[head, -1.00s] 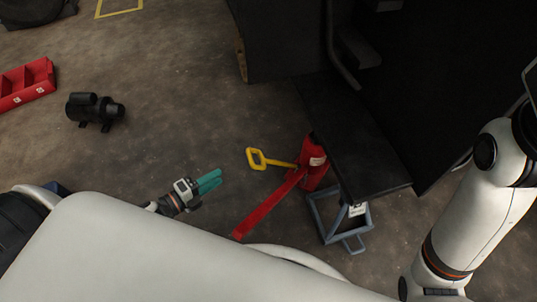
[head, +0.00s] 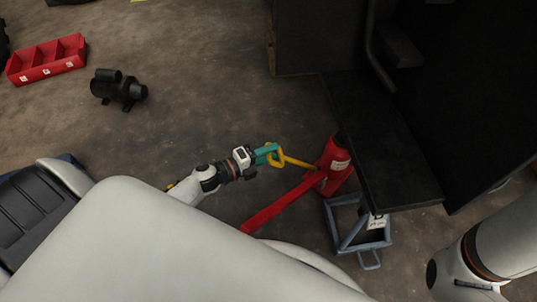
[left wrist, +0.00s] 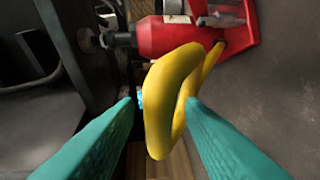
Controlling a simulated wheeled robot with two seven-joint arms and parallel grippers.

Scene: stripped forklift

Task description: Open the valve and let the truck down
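The red jack (head: 335,165) stands at the edge of the black forklift body (head: 375,150), with a long red lever (head: 275,208) reaching toward me. A yellow valve handle (head: 298,162), a rod ending in a loop, sticks out of the jack to the left. My left gripper (head: 268,154) is at the loop. In the left wrist view, its teal fingers (left wrist: 163,102) are apart, one on each side of the yellow loop (left wrist: 165,100). A gap shows at the left finger; whether the right one touches is unclear. My right gripper is out of view.
A black motor (head: 118,88) and a red bin (head: 46,58) lie on the floor at the left.

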